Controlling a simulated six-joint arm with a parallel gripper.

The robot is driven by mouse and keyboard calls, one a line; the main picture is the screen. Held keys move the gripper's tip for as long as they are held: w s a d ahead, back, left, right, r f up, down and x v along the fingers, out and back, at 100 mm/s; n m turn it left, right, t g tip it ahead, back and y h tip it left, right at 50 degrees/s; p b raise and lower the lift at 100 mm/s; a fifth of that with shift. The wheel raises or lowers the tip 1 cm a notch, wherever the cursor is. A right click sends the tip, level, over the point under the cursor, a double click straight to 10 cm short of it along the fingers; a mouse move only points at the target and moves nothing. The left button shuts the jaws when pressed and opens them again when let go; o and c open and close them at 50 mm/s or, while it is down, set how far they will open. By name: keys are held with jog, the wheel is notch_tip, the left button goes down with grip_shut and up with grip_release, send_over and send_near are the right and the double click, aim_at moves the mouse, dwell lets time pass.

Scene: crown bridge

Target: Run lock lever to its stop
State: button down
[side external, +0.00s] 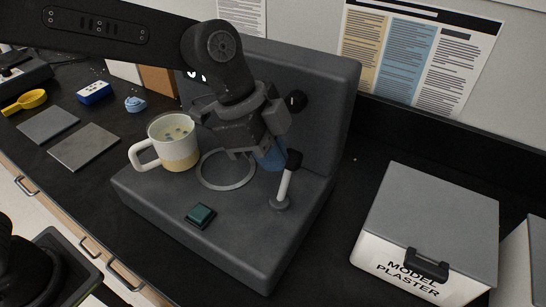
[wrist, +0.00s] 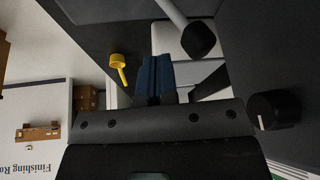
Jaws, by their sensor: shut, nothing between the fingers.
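The lock lever (side external: 285,185) is a pale shaft with a black knob, rising from a round foot on the right of the dark grey machine (side external: 245,222). It stands nearly upright, tilted slightly right at the top. In the wrist view the lever's black knob (wrist: 198,40) is at the top, right of my fingertips. My gripper (side external: 271,157) has blue fingers, partly hidden behind the wrist and the lever. The fingers are shut and empty, just left of the knob in the side view. The wrist view also shows the shut blue fingers (wrist: 155,75), with the knob apart from them.
A beige-and-white mug (side external: 176,152) stands on the machine's left, beside a metal ring (side external: 225,185). A green button (side external: 201,215) is at the front. A black dial (side external: 297,101) is on the upright back. A plaster box (side external: 425,215) stands right, with clear bench between.

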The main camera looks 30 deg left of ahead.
jog(key=v, duration=1)
jog(key=s+a+f+n+t+y, duration=0.1)
jog(key=s+a+f+n, duration=0.1)
jog(key=s+a+n, duration=0.2)
jog(key=s+a+f+n+t+y, duration=0.1)
jog(key=s+a+f+n+y, duration=0.1)
jog(key=a+n, duration=0.4)
jog(key=s+a+f+n+t+y, duration=0.1)
jog(key=s+a+n, duration=0.4)
jog(key=a, duration=0.7)
notch_tip(320, 180, down, 3)
jog(key=shift+s+r+n+t+y, duration=0.2)
jog(key=shift+s+n+t+y, duration=0.1)
jog(key=shift+s+t, duration=0.4)
